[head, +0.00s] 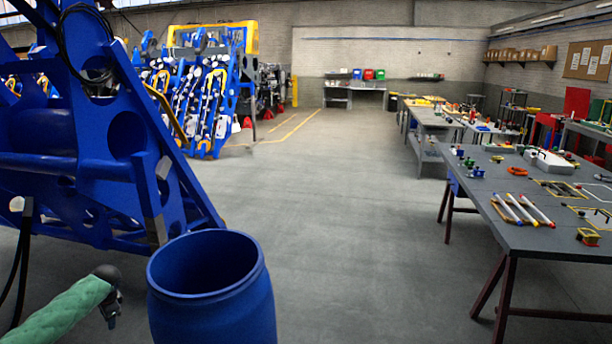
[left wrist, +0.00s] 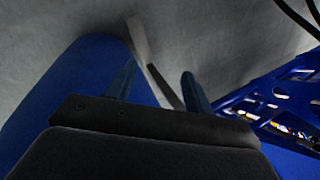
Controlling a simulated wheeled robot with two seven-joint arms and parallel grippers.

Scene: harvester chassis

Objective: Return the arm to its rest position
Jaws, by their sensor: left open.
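My left arm, in a green sleeve, comes in at the lower left of the head view. Its small dark gripper (head: 112,312) is just left of the blue barrel and below the blue chassis (head: 95,175). In the left wrist view, the two fingers of the gripper (left wrist: 158,84) stand apart with nothing held between them. A blue surface that looks like the barrel lies behind the left finger. Part of the blue chassis (left wrist: 275,103) shows at the right. My right gripper is not in view.
The open blue barrel (head: 215,310) stands close in front, its inside dark. Black hoses (head: 22,255) hang at the left edge. A grey workbench (head: 530,225) with markers and small parts is at the right. The floor between barrel and bench is clear.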

